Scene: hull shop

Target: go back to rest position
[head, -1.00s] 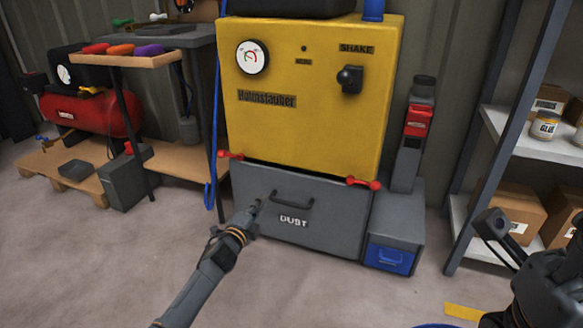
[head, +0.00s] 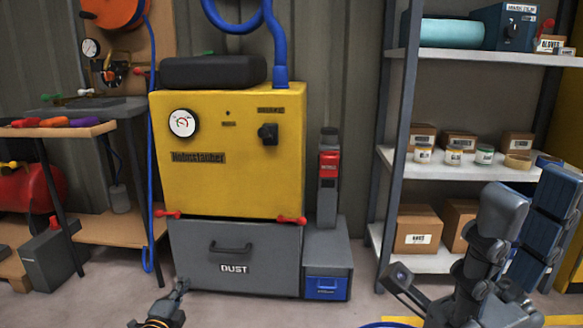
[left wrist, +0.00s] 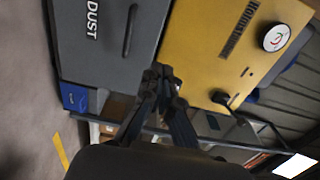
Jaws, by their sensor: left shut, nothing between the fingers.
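My left gripper (head: 181,286) is low in the head view, in front of the grey dust drawer (head: 232,258), apart from its handle. It is shut and empty. In the left wrist view its fingers (left wrist: 162,72) are together, with the dust drawer (left wrist: 100,50) and the yellow dust collector (left wrist: 215,50) beyond, both turned sideways. My right arm (head: 480,250) is folded at the lower right of the head view. A dark end piece (head: 400,273) shows there, but I cannot tell how its fingers stand.
The yellow dust collector (head: 230,185) stands against the wall, its drawer closed and red latches at both sides. A small grey unit with a blue drawer (head: 327,288) stands to its right. A shelf rack (head: 392,150) is at right, a workbench (head: 85,107) at left.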

